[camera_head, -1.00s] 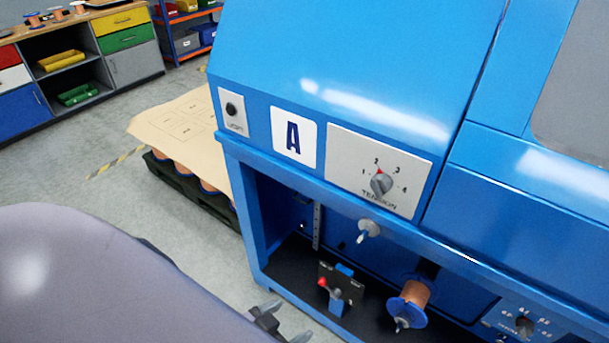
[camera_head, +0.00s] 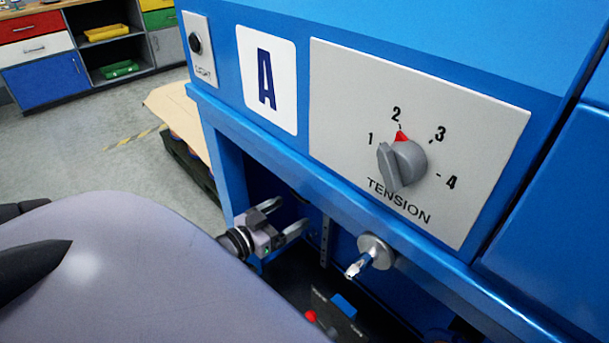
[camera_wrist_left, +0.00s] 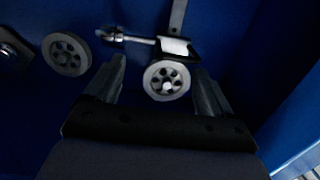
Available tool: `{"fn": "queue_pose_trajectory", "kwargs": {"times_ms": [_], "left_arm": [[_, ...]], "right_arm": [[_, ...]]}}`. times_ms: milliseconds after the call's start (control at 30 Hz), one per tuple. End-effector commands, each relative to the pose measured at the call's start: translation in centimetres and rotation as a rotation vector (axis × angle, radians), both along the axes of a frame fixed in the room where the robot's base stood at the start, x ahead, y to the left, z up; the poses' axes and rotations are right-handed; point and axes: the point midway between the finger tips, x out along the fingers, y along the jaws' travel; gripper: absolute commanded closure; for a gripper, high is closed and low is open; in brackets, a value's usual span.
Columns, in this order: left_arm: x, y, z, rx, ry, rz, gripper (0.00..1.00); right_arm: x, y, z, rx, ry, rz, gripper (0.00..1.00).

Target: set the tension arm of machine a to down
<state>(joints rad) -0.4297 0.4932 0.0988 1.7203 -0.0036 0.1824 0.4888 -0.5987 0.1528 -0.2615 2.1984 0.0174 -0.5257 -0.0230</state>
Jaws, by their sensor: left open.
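Machine A is the blue machine (camera_head: 225,125) with a white "A" plate (camera_head: 267,80). My left gripper (camera_head: 285,216) is open inside its open bay, below the front rail. In the left wrist view, the open fingers (camera_wrist_left: 160,82) stand either side of a spoked grey pulley wheel (camera_wrist_left: 167,80); I cannot tell whether they touch it. A bracket (camera_wrist_left: 174,47) sits just above this wheel, with a thin metal rod (camera_wrist_left: 138,39) running left from it to a rounded tip. I cannot tell which part is the tension arm. My right gripper is not in view.
A tension dial (camera_head: 402,163) with a red mark near 2 is on the front panel. A metal peg (camera_head: 368,256) sticks out below the rail. A red knob (camera_head: 311,316) is low in the bay. A second pulley wheel (camera_wrist_left: 66,53) sits left of the fingers.

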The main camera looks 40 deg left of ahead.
Motion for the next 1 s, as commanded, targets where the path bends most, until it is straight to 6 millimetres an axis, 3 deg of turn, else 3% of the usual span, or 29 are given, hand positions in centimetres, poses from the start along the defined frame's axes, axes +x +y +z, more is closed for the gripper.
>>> {"fn": "queue_pose_trajectory", "kwargs": {"times_ms": [33, 300, 1000], "left_arm": [[0.4, 0.7, -1.1, 0.001, -0.023, -0.002, 0.16], [1.5, 2.5, -0.8, -0.012, -0.089, -0.012, 0.16], [8.2, 2.0, -0.6, -0.012, -0.091, -0.012, 0.16]], "right_arm": [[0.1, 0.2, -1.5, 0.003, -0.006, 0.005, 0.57], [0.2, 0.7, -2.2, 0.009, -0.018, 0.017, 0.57], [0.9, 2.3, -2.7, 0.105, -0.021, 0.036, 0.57]]}}
